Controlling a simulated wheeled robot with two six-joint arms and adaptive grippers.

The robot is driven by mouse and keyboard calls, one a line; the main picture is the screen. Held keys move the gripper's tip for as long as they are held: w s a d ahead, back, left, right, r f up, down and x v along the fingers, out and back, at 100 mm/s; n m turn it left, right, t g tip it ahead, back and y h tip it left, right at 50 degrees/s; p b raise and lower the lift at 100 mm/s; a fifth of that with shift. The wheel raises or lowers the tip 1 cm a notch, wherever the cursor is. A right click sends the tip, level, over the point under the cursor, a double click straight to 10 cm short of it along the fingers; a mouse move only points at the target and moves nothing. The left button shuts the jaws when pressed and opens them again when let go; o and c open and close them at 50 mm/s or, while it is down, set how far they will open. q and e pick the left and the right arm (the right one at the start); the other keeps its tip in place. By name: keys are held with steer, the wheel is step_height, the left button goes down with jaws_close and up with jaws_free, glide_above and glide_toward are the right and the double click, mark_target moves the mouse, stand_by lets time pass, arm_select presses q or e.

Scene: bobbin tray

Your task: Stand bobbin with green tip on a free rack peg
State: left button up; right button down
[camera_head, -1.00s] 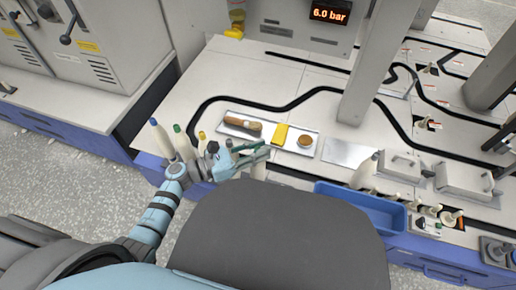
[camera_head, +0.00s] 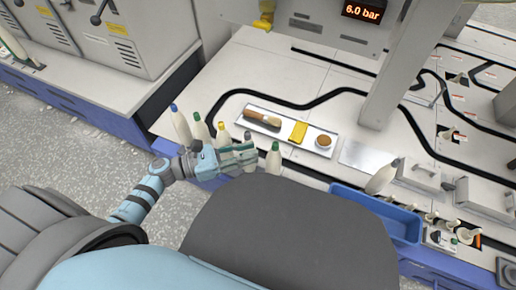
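A white bobbin with a green tip (camera_head: 273,160) stands upright at the right end of a row of bobbins along the table's front edge. My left gripper (camera_head: 256,154) is just left of it, apart from it, with its fingers spread and nothing seen between them. The rack and its pegs are mostly hidden by my gripper and body. The row also holds a blue-tipped bobbin (camera_head: 181,125), a dark green-tipped bobbin (camera_head: 201,133), a yellow-tipped bobbin (camera_head: 221,137) and a grey-tipped bobbin (camera_head: 247,139), partly behind my gripper. My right gripper is out of view.
A blue bin (camera_head: 408,228) is at the right, with a tilted grey-tipped bobbin (camera_head: 380,180) at its far edge. Behind the row lies a white tray (camera_head: 279,136) with a brown-handled tool, a yellow item (camera_head: 299,131) and a round brown item (camera_head: 323,142).

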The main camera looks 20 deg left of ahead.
arm_select(q)
steer(key=v, duration=0.2)
steer(key=shift+s+a, duration=0.2)
steer(key=shift+a, duration=0.05)
stand_by(0.5)
